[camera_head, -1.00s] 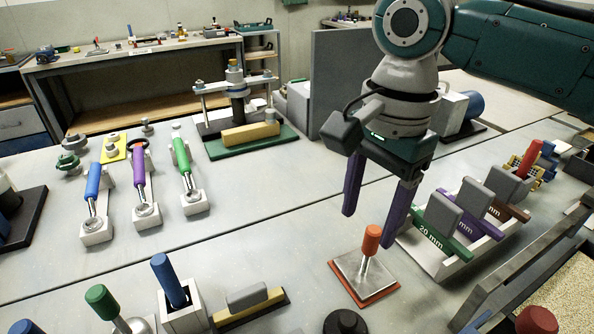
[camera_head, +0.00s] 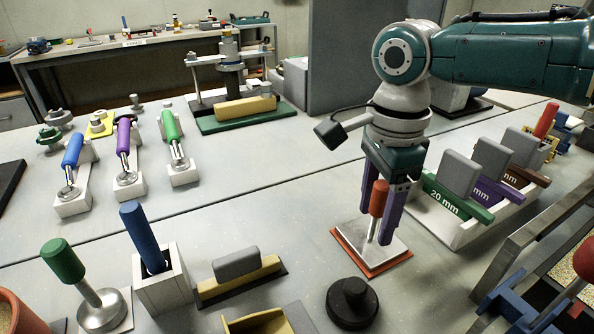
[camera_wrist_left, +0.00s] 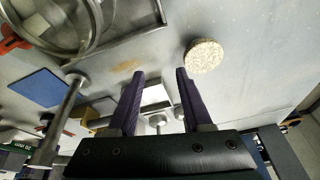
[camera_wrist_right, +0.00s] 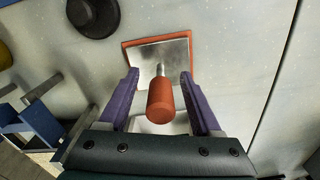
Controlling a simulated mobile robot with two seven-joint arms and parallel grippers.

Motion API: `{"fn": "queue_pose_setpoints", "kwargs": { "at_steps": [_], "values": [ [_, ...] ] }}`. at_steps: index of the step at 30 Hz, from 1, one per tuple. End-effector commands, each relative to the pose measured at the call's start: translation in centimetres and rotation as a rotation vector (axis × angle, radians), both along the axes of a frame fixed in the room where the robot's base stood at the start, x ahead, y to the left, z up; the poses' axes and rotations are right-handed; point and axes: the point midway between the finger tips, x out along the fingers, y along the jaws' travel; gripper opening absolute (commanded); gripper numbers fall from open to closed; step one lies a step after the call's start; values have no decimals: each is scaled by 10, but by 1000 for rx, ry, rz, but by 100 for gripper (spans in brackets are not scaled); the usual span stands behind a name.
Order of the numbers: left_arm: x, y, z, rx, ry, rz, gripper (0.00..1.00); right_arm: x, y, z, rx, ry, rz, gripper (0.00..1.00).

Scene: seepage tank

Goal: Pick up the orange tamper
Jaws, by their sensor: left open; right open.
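The orange tamper (camera_head: 378,200) stands upright on the bench, with an orange handle, a thin metal stem and a square metal plate on an orange-red base. My right gripper (camera_head: 379,225) is open, with its purple fingers pointing down on either side of the handle and stem. In the right wrist view the tamper's handle (camera_wrist_right: 160,97) lies between the two open fingers (camera_wrist_right: 160,80), with a gap on each side. My left gripper (camera_wrist_left: 157,75) is open and empty in the left wrist view. It is not visible in the head view.
A rack of scrapers (camera_head: 470,215) marked in mm stands close to the right of the tamper. A black knob-like weight (camera_head: 352,300) is just in front. A grey-and-yellow block (camera_head: 240,275), a blue-handled tool (camera_head: 145,240) and a green-handled tamper (camera_head: 85,275) stand to the left.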

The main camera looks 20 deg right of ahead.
Motion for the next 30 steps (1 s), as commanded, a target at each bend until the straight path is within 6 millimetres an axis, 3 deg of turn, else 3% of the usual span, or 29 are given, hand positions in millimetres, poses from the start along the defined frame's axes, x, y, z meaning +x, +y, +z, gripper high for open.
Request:
{"fn": "queue_pose_setpoints", "kwargs": {
  "at_steps": [3,10,27,30],
  "values": [
    [0,-1,-5,-3,-1,2,50,0,0,-13,-1,0,0,65],
    [0,-2,-4,-8,-1,6,50,0,0,-13,0,-1,1,65],
    [0,-1,-4,-5,0,4,50,0,0,-13,0,0,1,2],
    [0,0,-4,-2,-1,2,50,0,0,-13,0,0,1,0]
  ]
}}
